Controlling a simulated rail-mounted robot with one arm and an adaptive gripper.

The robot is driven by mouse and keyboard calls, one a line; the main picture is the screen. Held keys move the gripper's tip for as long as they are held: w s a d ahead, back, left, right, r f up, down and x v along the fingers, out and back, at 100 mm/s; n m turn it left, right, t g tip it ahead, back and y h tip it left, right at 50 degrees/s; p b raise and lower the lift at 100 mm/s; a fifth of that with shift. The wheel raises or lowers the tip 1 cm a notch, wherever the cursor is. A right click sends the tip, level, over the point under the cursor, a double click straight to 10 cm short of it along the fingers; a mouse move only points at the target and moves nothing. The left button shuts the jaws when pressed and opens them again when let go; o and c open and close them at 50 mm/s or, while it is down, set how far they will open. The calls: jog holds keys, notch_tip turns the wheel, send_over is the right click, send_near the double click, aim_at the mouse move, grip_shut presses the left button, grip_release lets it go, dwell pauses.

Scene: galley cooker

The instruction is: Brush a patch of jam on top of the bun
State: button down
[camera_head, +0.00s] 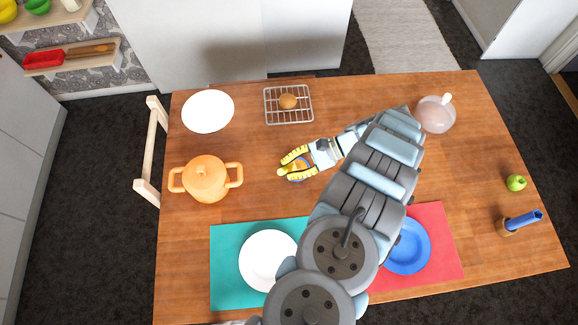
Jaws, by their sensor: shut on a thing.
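The bun (288,102) is a small brown roll on a wire rack (302,121) at the back middle of the table. My gripper (283,164) has yellow fingers and is low over a small blue-rimmed bowl (300,179) with orange-yellow contents, in front of the rack. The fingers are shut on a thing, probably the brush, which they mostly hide. I cannot tell whether its tip touches the contents. The bun stands apart from my gripper.
A white plate (208,111) and an orange pot (205,179) are at left. A white plate (268,260) and a blue plate (408,247) lie in front. A pinkish bowl (436,114), a green apple (516,183) and a blue-ended object (524,220) are at right. My arm crosses the middle.

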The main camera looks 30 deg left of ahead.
dwell(0.4)
jog(key=shift+r+p, duration=1.9)
jog(key=shift+r, duration=1.6)
jog(key=w+a+r+p, duration=0.1)
jog(key=w+r+p, duration=0.1)
jog(key=w+r, duration=0.3)
jog(key=shift+w+r, duration=0.2)
jog(key=shift+r, duration=0.1)
jog(key=shift+a, duration=0.1)
dwell(2.9)
